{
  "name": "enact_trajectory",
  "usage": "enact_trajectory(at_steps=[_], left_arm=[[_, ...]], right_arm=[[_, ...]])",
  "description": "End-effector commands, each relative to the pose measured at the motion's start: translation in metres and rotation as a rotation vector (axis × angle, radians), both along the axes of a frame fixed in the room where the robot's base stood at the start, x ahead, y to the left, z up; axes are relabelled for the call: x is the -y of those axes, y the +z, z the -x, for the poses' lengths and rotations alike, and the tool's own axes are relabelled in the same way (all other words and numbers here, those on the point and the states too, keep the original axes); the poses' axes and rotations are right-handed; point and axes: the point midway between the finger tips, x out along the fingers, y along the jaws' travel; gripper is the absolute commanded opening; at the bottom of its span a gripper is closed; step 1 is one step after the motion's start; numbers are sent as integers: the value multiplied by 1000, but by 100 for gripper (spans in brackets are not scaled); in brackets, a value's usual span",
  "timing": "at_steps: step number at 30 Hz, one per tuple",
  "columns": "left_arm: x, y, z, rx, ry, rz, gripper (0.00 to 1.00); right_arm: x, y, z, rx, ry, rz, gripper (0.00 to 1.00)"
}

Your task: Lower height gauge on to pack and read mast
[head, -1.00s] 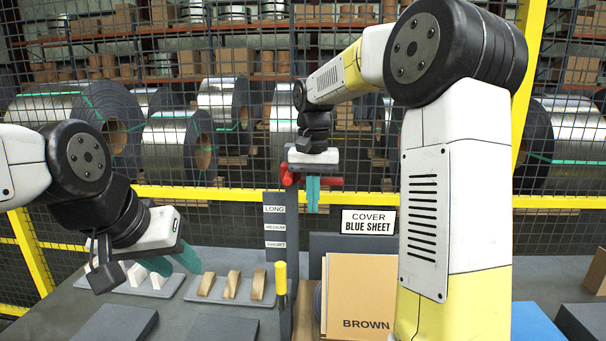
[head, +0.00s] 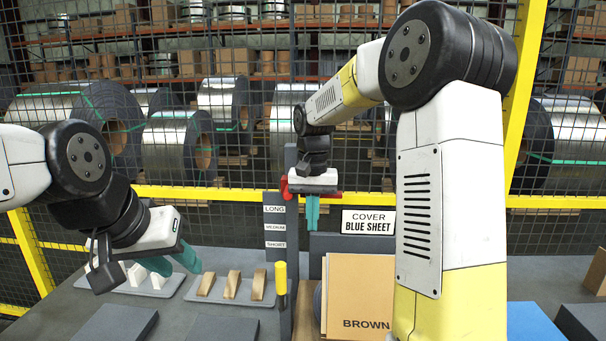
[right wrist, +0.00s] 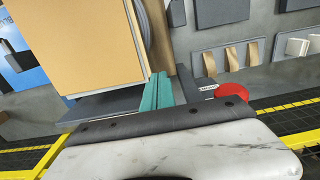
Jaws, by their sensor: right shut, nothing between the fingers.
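The height gauge's grey mast (head: 291,235) stands upright, with LONG, MEDIUM and SHORT labels on its left. A red part (head: 284,190) sits near the mast top, partly hidden by my right gripper; a round red piece (right wrist: 233,90) shows in the right wrist view. My right gripper (head: 312,218) is shut and empty, pointing down beside the mast; its teal fingers (right wrist: 163,90) are together. A tan board marked BROWN (head: 360,290) stands right of the mast; I cannot tell whether it is the pack. My left gripper (head: 172,264) is open and empty over the table's left side.
Wooden wedges (head: 231,285) and white wedges (head: 147,276) stand on trays at the left. A yellow-handled tool (head: 280,279) is upright before the mast. A COVER BLUE SHEET sign (head: 368,222) stands behind. A blue sheet (head: 533,322) lies at right. A mesh fence backs the table.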

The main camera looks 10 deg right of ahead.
Motion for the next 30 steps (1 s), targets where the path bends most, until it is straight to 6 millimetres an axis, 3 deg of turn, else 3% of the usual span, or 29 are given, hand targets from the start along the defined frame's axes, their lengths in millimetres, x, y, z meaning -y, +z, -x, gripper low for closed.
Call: enact_trajectory(at_steps=[30], left_arm=[[0, 0, 0, 0, 0, 0, 36]], right_arm=[[0, -19, 0, 0, 0, 0, 0]])
